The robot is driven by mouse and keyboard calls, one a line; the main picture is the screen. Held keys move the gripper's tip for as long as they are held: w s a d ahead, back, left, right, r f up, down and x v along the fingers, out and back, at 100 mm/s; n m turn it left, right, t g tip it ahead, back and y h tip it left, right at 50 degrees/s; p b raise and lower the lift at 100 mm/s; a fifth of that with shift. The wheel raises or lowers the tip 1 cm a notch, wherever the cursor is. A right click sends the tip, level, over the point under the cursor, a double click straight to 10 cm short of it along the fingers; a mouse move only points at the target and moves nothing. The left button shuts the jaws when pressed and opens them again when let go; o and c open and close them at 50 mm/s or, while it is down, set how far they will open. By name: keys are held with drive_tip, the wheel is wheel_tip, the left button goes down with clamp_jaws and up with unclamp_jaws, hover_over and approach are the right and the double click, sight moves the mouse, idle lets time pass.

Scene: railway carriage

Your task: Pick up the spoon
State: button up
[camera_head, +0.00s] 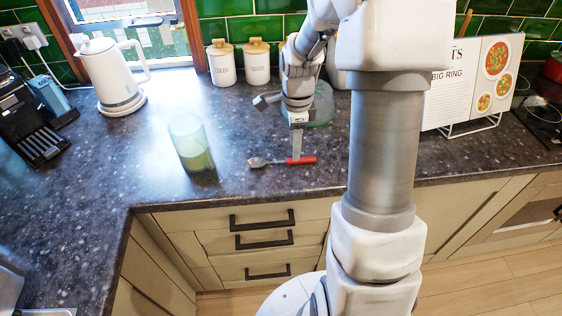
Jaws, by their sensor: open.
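The spoon (301,161) lies on the dark speckled worktop (225,187) near its front edge. Its red handle points right and its metal bowl points left. My gripper (297,154) is open and points down right at the spoon, with a finger just behind or over the handle's left part. I cannot tell whether the finger touches the handle. Only one finger shows clearly; the other is hidden.
A greenish glass (191,143) stands left of the spoon. A white kettle (112,77), two lidded canisters (221,63) and a coffee machine (30,115) stand further off. A cookbook (470,85) on a wire stand is at the right. Bare worktop lies between glass and spoon.

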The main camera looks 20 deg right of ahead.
sight(282, 162)
drive_tip(key=f, duration=0.5)
drive_tip(key=shift+w, duration=0.25)
drive_tip(key=shift+r, duration=0.1)
clamp_jaws()
